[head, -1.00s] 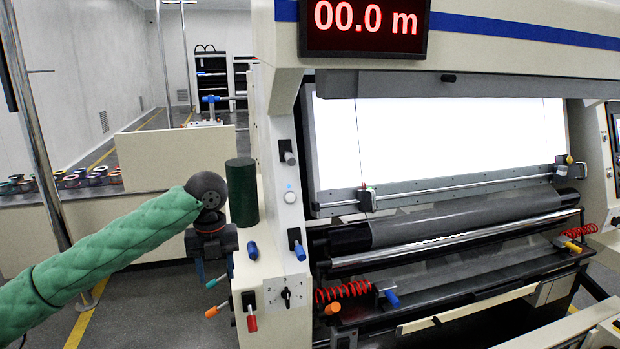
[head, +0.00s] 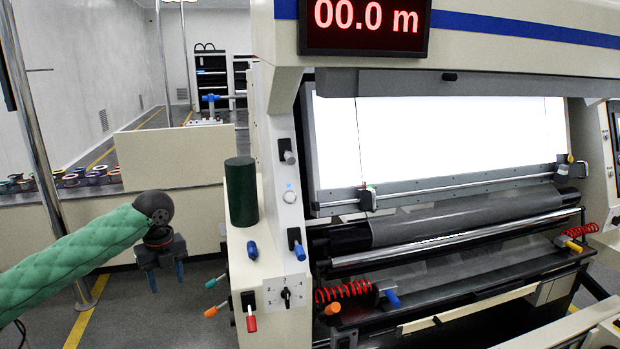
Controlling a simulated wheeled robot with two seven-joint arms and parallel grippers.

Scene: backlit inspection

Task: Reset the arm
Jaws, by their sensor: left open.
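My left arm comes in from the left in a green quilted sleeve. Its left gripper (head: 166,280) hangs pointing down, open and empty, over the floor to the left of the machine's control panel. It is apart from the panel. My right gripper does not show. The inspection machine (head: 281,195) has a bright backlit screen (head: 440,140), a dark roller (head: 465,217) below it and a red display (head: 365,28) reading 00.0 m.
The control panel carries a dark green cylinder (head: 241,192), a black rotary knob (head: 286,295), and blue, red, orange and teal handles. A metal pole (head: 35,140) stands at the left. A low beige partition (head: 170,158) and several colored spools (head: 85,177) are behind.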

